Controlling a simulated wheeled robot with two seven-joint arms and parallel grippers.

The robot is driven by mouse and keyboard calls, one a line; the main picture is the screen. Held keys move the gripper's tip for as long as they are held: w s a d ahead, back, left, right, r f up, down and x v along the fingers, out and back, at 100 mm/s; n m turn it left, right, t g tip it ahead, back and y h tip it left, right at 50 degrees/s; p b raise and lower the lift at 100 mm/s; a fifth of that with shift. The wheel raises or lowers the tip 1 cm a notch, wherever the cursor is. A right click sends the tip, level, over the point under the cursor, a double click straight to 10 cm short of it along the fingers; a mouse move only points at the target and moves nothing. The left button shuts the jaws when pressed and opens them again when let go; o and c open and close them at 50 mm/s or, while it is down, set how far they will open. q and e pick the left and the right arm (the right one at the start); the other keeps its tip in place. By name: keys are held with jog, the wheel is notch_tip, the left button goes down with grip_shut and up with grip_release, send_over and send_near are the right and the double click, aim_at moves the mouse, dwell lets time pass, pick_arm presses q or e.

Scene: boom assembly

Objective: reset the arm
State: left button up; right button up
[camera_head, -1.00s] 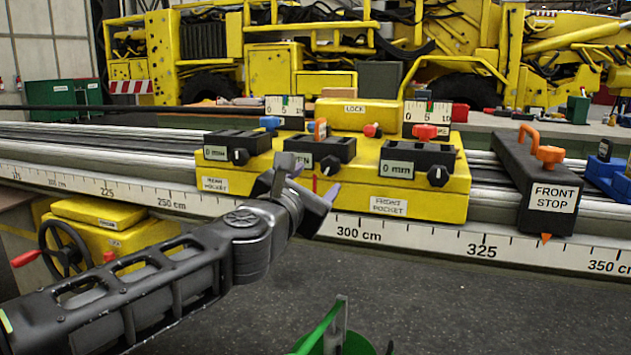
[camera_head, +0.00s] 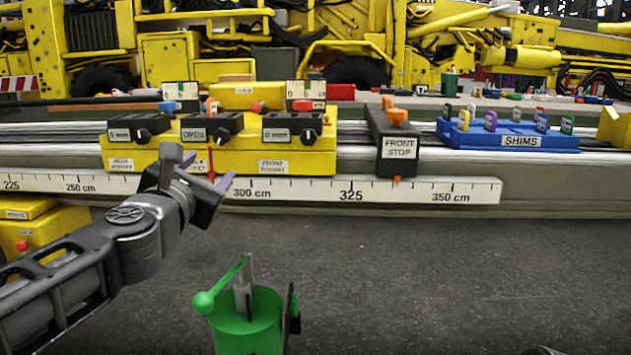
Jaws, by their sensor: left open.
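My left arm comes in from the left. Its gripper (camera_head: 205,172) is open and empty, with purple fingertip pads. In the picture it overlaps the front lower face of the yellow carriage block (camera_head: 320,162); I cannot tell whether they touch. The carriage sits on the long rail and bears dark boxes, one reading "OPEN", with a front pocket label and a red pointer at the scale. The black front stop (camera_head: 400,150) with orange knobs stands on the rail to its right. My right gripper is not in view.
A ruler scale (camera_head: 420,190) runs along the rail's front. A blue tray of shims (camera_head: 500,142) is at the right. A green device with a ball-ended lever (camera_head: 245,325) stands at the bottom. Yellow machinery (camera_head: 250,45) fills the background. The dark floor at lower right is mostly clear.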

pick_arm(q)
jog(key=d+f+m+g+h, duration=0.1)
jog(key=d+f+m+g, duration=0.25)
jog(key=f+m, duration=1.25)
jog(key=d+f+m+g, duration=0.2)
jog(key=f+m+g, duration=0.3)
jog(key=f, duration=2.1)
jog(key=s+d+f+m+g+h, duration=0.1)
jog(key=s+d+f+m+g, duration=0.2)
jog(key=s+f, duration=1.15)
jog(key=s+d+f+m+g+h, duration=0.1)
jog(key=s+f+m+g, duration=0.35)
jog(key=s+f, duration=1)
jog(key=s+r+p, duration=0.1)
jog(key=r+p, duration=1.6)
jog(key=s+d+r+g+p, duration=0.1)
jog(key=s+r+p, duration=0.1)
jog(key=r+p, duration=1.5)
jog(key=shift+s+d+r+p, duration=0.15)
jog(key=shift+s+p, duration=0.1)
jog(key=shift+p, duration=0.5)
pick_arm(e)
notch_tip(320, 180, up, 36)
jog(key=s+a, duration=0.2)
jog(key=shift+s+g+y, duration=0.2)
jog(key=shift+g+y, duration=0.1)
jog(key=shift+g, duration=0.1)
